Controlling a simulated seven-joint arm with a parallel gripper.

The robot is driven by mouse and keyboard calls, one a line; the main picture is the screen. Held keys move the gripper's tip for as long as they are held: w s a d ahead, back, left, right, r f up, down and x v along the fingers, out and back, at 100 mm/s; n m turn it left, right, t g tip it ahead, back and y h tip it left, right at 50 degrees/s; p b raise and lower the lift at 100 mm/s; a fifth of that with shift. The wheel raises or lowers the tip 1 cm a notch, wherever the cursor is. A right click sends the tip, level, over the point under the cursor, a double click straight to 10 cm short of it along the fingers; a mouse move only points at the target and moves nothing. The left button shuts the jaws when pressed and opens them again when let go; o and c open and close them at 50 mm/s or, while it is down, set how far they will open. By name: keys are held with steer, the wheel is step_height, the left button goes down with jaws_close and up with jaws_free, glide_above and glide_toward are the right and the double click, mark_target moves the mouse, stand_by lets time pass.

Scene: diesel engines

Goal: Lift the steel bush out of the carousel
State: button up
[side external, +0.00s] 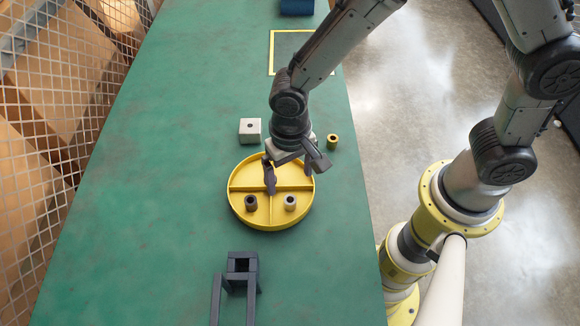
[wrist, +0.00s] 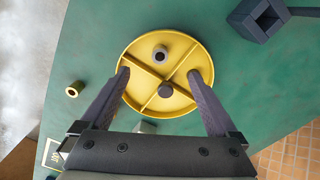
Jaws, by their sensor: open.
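The yellow round carousel (side external: 237,215) lies on the green table and is split by crossed dividers; it also shows in the wrist view (wrist: 203,60). A light grey bush, steel in look (side external: 290,202), stands upright in its front-right compartment and shows its bore in the wrist view (wrist: 160,53). A dark bush (side external: 251,202) stands in the front-left compartment. My gripper (side external: 294,172) is open and empty above the back of the carousel. In the wrist view, its fingers (wrist: 160,80) spread on either side, apart from both bushes. One finger hides part of the carousel in the side view.
A brass-coloured bush (side external: 332,141) stands right of the carousel, near the table edge. A dark stand (side external: 242,263) rises in front. A yellow-outlined area (side external: 285,55) lies farther back. The left table side is clear.

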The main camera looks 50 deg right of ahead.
mark_target(290, 200)
steer(key=shift+f, duration=4)
jaws_close()
steer(key=shift+r, duration=0.1)
steer(key=shift+r, duration=2.9)
